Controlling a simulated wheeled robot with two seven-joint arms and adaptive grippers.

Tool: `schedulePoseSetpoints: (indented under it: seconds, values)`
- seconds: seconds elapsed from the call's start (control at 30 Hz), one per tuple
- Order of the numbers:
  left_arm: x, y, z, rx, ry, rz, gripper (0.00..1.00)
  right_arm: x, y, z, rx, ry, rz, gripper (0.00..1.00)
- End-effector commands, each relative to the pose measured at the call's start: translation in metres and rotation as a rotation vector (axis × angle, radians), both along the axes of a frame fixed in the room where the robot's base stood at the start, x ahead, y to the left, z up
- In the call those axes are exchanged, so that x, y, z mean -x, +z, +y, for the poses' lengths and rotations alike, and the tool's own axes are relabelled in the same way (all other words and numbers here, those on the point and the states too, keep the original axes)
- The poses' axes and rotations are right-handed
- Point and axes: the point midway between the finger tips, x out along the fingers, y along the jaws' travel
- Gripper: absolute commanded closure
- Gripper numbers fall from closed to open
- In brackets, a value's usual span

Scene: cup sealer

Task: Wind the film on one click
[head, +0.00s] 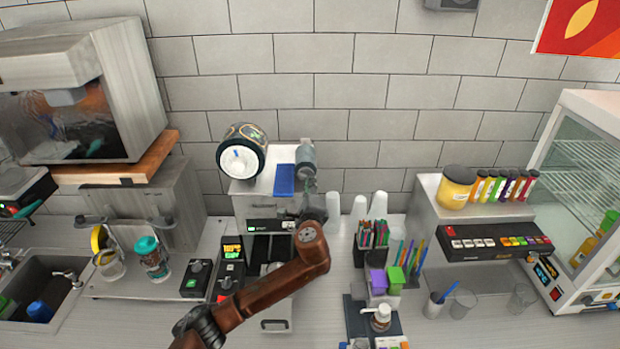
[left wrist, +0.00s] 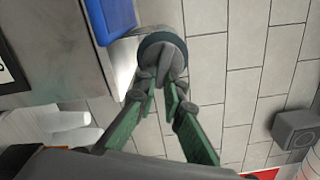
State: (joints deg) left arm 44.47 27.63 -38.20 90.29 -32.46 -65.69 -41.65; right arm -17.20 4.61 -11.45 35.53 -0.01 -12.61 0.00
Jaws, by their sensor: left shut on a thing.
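The cup sealer (head: 262,200) stands against the tiled wall in the middle of the counter. A large film roll (head: 243,150) with a white core sits at its upper left. A dark grey round winding knob (head: 306,155) with a raised grip is at its upper right; it also shows in the left wrist view (left wrist: 162,52). My left gripper (head: 309,185) is at this knob. In the left wrist view its green-padded fingers (left wrist: 164,92) are shut on the knob's raised grip. The fingertips are small and partly hidden in the head view. My right gripper is out of view.
A blue block (head: 284,180) lies on the sealer top beside the knob. White cups (head: 378,204) stand right of the sealer, behind a straw holder (head: 374,235). A shelf with bottles (head: 458,187) is further right. The wall is close behind the knob.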

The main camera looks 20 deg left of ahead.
Motion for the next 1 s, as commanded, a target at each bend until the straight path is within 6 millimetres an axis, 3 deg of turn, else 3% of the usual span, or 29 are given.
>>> schedulePoseSetpoints:
  seconds: [0.77,0.8,1.0]
  values:
    - [0.0003,-0.0039,-0.0007,-0.097,-0.003,0.032,1.0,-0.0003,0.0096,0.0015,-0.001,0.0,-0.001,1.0]
    - [0.0003,-0.004,-0.0006,-0.097,-0.002,0.032,0.89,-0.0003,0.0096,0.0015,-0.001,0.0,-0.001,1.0]
    - [0.0003,-0.0029,0.0001,-0.096,-0.001,0.03,0.75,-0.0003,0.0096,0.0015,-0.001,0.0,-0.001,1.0]
